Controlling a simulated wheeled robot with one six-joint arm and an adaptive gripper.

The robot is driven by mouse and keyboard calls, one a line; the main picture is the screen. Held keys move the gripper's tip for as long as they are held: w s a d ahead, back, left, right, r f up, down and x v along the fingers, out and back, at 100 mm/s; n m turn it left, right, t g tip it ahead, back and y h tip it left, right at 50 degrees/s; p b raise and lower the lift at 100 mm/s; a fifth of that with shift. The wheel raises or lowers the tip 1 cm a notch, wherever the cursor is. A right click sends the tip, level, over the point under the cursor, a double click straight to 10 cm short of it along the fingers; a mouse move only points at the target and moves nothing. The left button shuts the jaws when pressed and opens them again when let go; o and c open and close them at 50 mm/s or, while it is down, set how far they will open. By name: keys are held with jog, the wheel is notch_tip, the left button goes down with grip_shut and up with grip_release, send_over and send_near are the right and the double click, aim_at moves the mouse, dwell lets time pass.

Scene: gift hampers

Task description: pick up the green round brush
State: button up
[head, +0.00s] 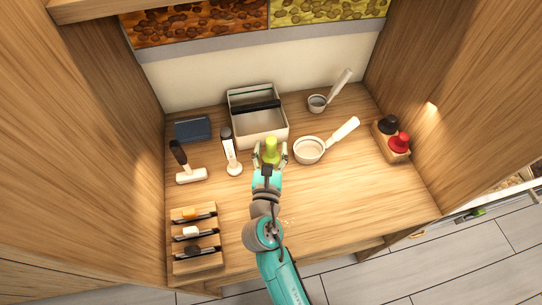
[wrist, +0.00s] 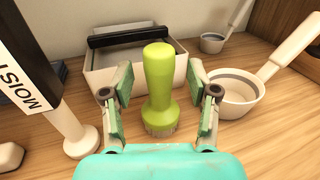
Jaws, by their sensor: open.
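The green round brush (wrist: 160,85) stands upright on the wooden counter, bristles down, in the middle of the wrist view. It also shows in the head view (head: 270,149), partly hidden by my gripper. My gripper (wrist: 160,107) is open, with one finger on each side of the brush. A gap shows between the brush and each finger pad in the wrist view. The head view shows my gripper (head: 270,155) low over the counter, just in front of the white bin.
A white bin (head: 264,129) stands behind the brush. A white-handled tool (head: 231,155) stands close on the left. A white scoop (head: 308,151) lies close on the right. A wooden rack (head: 183,268) is at front left; the front right counter (head: 360,210) is clear.

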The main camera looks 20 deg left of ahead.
jog(key=shift+x, duration=0.85)
jog(key=c, duration=1.1)
grip_shut()
jog(key=shift+r, duration=0.1)
